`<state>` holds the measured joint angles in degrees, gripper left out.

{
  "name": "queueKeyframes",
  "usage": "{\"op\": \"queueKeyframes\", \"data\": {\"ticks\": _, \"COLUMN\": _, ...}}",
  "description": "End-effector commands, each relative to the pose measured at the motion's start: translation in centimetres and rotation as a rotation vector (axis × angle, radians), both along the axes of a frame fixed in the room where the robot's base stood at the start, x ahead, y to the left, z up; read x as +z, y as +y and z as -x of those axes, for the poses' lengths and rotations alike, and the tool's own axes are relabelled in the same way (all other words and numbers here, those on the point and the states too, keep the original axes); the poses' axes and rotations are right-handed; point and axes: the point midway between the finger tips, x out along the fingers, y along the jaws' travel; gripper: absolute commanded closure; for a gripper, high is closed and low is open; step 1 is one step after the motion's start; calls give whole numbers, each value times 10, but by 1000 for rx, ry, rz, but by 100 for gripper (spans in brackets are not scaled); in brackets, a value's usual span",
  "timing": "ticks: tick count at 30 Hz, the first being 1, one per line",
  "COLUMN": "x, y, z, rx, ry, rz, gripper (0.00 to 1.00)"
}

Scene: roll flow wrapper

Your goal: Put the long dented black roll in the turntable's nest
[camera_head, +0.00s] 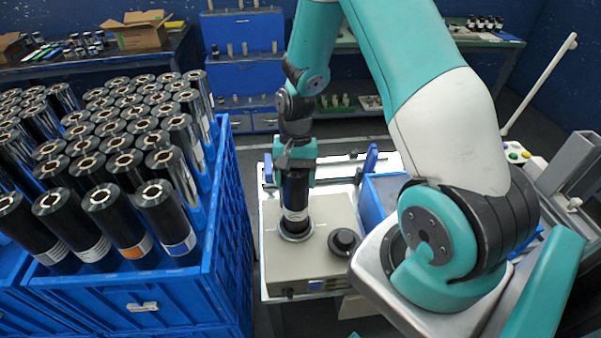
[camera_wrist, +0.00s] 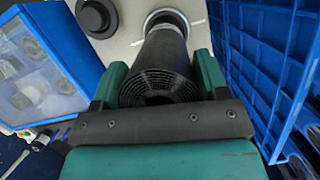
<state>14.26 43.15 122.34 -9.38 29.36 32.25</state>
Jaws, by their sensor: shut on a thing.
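The black roll (camera_head: 295,196) stands upright, with a white label band near its lower end. My gripper (camera_head: 294,165) is shut on its upper part. In the wrist view the gripper (camera_wrist: 160,88) has a green finger on each side of the roll (camera_wrist: 165,55). The roll's lower end is at the round metal nest (camera_head: 296,234) of the beige turntable unit (camera_head: 325,265); the nest's ring also shows in the wrist view (camera_wrist: 183,17). I cannot tell whether the roll is fully seated. No dent is visible from here.
A blue crate (camera_head: 160,295) full of upright black rolls stands close on the left. A black knob (camera_head: 343,241) sits on the unit right of the nest. A blue bin (camera_head: 374,200) is to its right. Shelves and benches are behind.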

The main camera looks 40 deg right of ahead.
Motion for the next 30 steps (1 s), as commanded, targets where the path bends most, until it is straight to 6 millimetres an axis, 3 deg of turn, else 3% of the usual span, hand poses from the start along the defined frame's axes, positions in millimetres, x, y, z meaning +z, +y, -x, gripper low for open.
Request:
{"op": "queueKeyframes", "data": {"ticks": 8, "x": -3, "y": 0, "z": -1, "rx": 1, "ry": -2, "rz": 0, "gripper": 100}}
{"op": "queueKeyframes", "data": {"ticks": 9, "x": -2, "y": 0, "z": 0, "rx": 0, "ry": -1, "rz": 1, "gripper": 23}}
{"op": "queueKeyframes", "data": {"ticks": 11, "x": -2, "y": 0, "z": 0, "rx": 0, "ry": -1, "rz": 1, "gripper": 9}}
{"op": "queueKeyframes", "data": {"ticks": 23, "x": 6, "y": -2, "z": -3, "rx": -1, "ry": -6, "rz": 1, "gripper": 7}}
{"op": "queueKeyframes", "data": {"ticks": 30, "x": 49, "y": -11, "z": -13, "rx": -1, "ry": -11, "rz": 3, "gripper": 7}}
